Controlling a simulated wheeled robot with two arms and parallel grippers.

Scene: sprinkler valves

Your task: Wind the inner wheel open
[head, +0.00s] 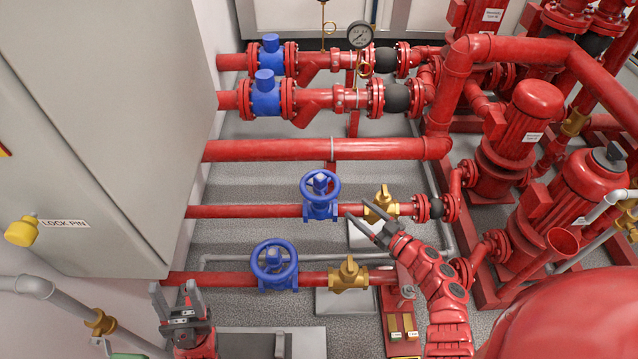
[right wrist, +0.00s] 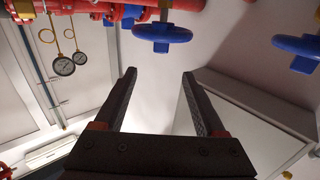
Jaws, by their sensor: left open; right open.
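Two blue handwheels sit on red pipes in the head view: a far one (head: 320,186) and a nearer one (head: 273,262), lower and to its left. I cannot tell from the pictures which is called inner. My right gripper (head: 358,211) is open and empty, just right of and slightly below the far wheel, apart from it. In the right wrist view two blue wheels (right wrist: 162,33) (right wrist: 298,46) show at the top, with nothing between the open fingers (right wrist: 160,73). My left gripper (head: 174,288) is open and empty, left of the near wheel.
Brass valves stand right of the wheels, one far (head: 381,203) and one near (head: 348,275). A thick red pipe (head: 290,149) crosses behind. A grey cabinet (head: 110,120) stands left; red pumps (head: 520,125) crowd the right. Grey floor shows between the pipes.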

